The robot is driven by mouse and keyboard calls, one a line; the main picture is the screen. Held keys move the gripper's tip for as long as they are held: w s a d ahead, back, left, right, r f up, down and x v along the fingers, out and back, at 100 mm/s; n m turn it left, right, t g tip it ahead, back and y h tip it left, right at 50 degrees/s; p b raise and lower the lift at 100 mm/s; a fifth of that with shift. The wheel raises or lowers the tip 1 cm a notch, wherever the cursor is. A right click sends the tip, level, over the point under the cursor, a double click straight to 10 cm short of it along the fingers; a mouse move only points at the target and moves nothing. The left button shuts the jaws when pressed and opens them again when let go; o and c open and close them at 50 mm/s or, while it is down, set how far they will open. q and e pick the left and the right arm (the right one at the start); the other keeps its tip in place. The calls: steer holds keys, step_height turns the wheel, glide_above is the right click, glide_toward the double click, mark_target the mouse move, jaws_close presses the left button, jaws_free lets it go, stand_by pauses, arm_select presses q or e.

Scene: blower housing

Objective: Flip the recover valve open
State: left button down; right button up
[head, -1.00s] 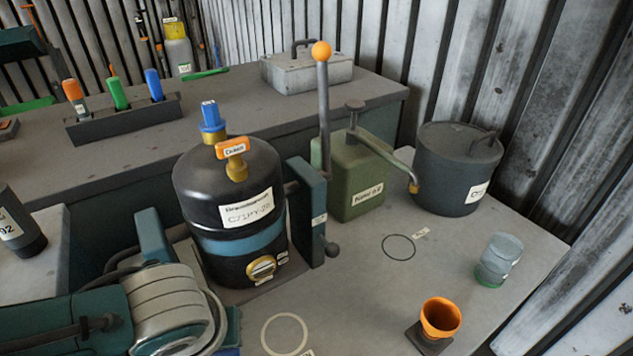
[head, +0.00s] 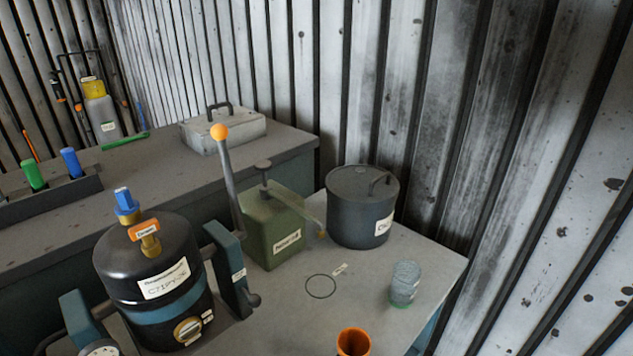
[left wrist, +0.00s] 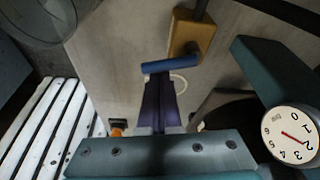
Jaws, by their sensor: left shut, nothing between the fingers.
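In the left wrist view, my left gripper (left wrist: 160,80) is shut and empty, its dark fingers reaching up the picture. A blue bar (left wrist: 170,65) lies right at the fingertips, beside a brass-coloured block (left wrist: 190,35) with a dark rod. This may be the recover valve and its lever, but I read no label on it, and I cannot tell whether the fingers touch the bar. In the head view, a black tank (head: 150,265) has a blue handle (head: 126,200) on a brass fitting with an orange tag (head: 143,229). Neither gripper shows in the head view.
A dial gauge (left wrist: 290,135) and a teal post (left wrist: 275,70) stand close right of the fingers. The tabletop also holds a green pump can (head: 272,225) with a lever, a dark lidded pot (head: 350,220), a glass jar (head: 404,284) and an orange funnel (head: 353,342).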

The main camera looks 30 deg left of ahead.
arm_select(q)
steer(key=shift+s, duration=0.1)
steer(key=shift+d, duration=0.1)
steer(key=shift+d, duration=0.1)
steer(key=shift+d+p, duration=0.3)
steer(key=shift+d, duration=0.35)
steer(key=shift+r, duration=0.1)
